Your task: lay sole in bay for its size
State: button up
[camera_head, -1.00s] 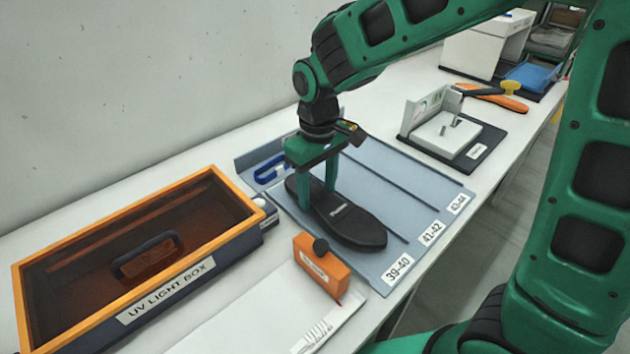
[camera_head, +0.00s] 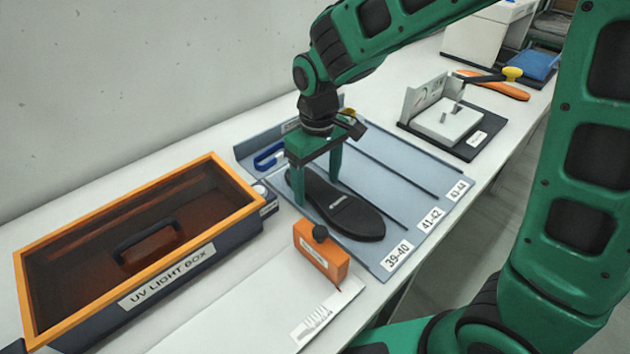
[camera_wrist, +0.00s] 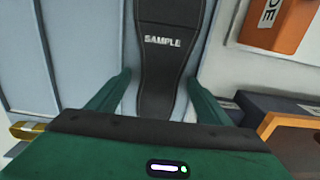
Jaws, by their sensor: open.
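The black sole (camera_head: 342,207) lies in the 39-40 bay of the grey-blue sorting tray (camera_head: 437,190), its toe toward the bay's label (camera_head: 397,257). In the wrist view the sole (camera_wrist: 166,75) bears the word SAMPLE. My gripper (camera_head: 318,190) is open and stands over the sole's heel half, one finger on each side. In the wrist view its fingers (camera_wrist: 148,92) show a gap on both sides of the sole. The 41-42 bay (camera_head: 431,219) and the 43-44 bay (camera_head: 458,189) hold no sole.
An orange-framed UV light box (camera_head: 175,275) stands at left. An orange block with a black knob (camera_head: 320,255) and a white sheet with a scale (camera_head: 315,318) lie in front. A blue clamp-like item (camera_head: 268,155) lies at the tray's back. A white device on a dark base (camera_head: 447,124) stands beyond.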

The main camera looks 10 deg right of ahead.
notch_tip(320, 180, up, 11)
jog(key=shift+f, duration=0.15)
dwell(0.4)
